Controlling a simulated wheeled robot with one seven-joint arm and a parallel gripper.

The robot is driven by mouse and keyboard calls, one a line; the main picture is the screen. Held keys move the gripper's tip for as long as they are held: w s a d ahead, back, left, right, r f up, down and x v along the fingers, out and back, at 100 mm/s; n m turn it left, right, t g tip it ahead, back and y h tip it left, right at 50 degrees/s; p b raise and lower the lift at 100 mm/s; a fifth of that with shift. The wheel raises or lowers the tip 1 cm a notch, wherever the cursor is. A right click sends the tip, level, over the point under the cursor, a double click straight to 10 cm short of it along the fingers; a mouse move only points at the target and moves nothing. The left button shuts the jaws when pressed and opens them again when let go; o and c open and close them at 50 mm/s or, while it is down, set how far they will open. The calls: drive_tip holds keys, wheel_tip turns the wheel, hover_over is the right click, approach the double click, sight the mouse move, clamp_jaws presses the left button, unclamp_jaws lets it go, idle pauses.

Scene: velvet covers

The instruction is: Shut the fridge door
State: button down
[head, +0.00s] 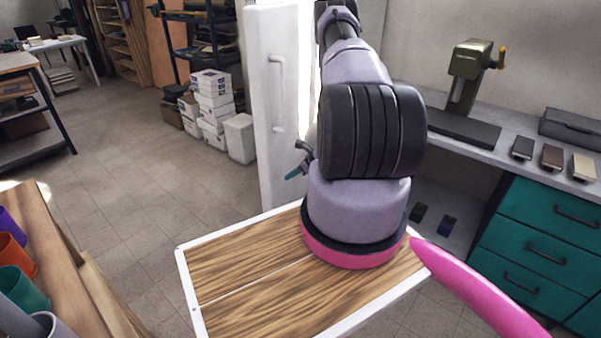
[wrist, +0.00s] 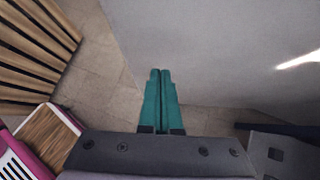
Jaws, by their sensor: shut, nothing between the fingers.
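The white fridge door (head: 272,160) stands upright and open left of my arm in the head view, with a long vertical handle (head: 277,95) on the face I see. A bright strip shows just right of the door; the rest of the fridge is mostly hidden behind my arm. My gripper (head: 291,175) has teal fingers and appears before the door's lower right part, below the handle. In the wrist view the fingers (wrist: 160,78) are shut together and empty, beside a large pale surface (wrist: 210,45) that looks like the door. I cannot tell whether they touch it.
White boxes (head: 212,100) and a dark shelf rack (head: 205,15) stand behind on the left. A wooden bench (head: 75,285) with coloured cups is at the lower left. Teal drawers (head: 540,225) under a grey counter (head: 480,145) are at right. The tiled floor left of the door is clear.

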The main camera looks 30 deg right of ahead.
drive_tip(key=shift+w+a+r, duration=0.1)
drive_tip(key=shift+w+a, duration=0.65)
drive_tip(key=shift+w, duration=0.3)
